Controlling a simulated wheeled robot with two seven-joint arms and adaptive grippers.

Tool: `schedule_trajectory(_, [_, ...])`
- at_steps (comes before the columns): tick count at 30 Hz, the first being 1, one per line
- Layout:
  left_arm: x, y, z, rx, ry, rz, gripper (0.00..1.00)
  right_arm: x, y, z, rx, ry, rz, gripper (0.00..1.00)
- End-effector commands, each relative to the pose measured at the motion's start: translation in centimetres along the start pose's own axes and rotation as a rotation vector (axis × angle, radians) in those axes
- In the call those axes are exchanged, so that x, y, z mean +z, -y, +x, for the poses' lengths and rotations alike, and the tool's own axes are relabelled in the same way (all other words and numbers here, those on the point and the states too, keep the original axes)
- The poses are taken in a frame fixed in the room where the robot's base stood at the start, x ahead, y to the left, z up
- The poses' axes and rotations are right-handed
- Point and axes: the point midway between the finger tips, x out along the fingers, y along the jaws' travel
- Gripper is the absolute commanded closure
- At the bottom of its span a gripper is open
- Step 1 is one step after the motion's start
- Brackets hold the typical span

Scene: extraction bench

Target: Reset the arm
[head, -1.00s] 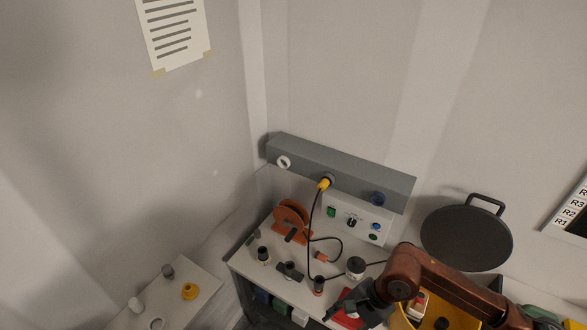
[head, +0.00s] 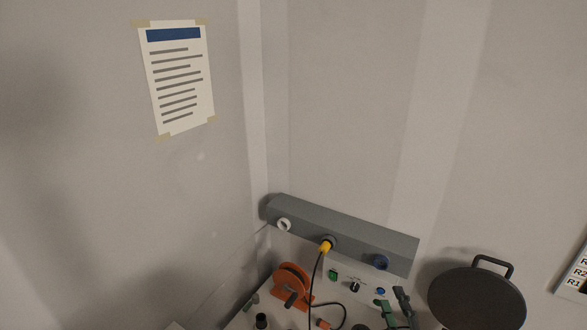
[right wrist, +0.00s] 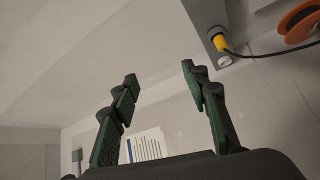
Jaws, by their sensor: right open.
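My right gripper (head: 390,299) shows at the bottom edge of the head view, its dark and green fingers pointing up in front of the control box. In the right wrist view the same gripper (right wrist: 158,77) is open, its two fingers well apart with nothing between them. The rest of the right arm is below the head view. My left gripper is in neither view.
A grey wall rail (head: 345,236) holds a yellow plug (head: 326,247) with a black cable. An orange reel (head: 291,285) and a control box (head: 345,282) stand below it. A round dark plate (head: 476,299) is at right. A sheet (head: 178,80) hangs on the left wall.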

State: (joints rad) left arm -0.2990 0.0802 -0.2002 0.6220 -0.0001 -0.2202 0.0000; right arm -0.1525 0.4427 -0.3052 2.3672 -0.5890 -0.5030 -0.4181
Motion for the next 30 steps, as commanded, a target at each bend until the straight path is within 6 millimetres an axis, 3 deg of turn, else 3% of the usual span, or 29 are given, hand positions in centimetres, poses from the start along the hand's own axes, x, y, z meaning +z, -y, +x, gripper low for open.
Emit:
schedule_trajectory(1, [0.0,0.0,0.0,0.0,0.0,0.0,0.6,2.9,2.0,-1.0,-0.058,0.096,0.094,0.58])
schedule_trajectory(3, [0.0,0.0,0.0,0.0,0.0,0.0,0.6,6.5,5.1,-2.8,-0.14,0.232,0.221,0.58])
schedule_trajectory(6, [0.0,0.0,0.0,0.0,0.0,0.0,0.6,10.8,9.8,-6.4,-0.254,0.422,0.393,0.58])
schedule_trajectory(9, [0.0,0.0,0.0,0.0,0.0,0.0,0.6,13.9,14.6,-11.1,-0.364,0.61,0.554,0.58])
schedule_trajectory(12, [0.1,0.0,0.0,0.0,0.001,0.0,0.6,15.6,18.6,-16.0,-0.464,0.781,0.691,0.58])
schedule_trajectory(18, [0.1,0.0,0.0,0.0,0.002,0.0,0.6,16.2,23.8,-24.1,-0.607,1.028,0.872,0.58])
schedule_trajectory(24, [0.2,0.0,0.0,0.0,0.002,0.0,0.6,15.3,26.8,-30.3,-0.714,1.208,0.992,0.58])
schedule_trajectory(28, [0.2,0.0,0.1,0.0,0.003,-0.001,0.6,14.5,28.3,-33.9,-0.775,1.312,1.053,0.58])
schedule_trajectory(30, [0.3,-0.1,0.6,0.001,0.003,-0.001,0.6,15.4,30.9,-33.4,-0.782,1.308,1.043,0.58])
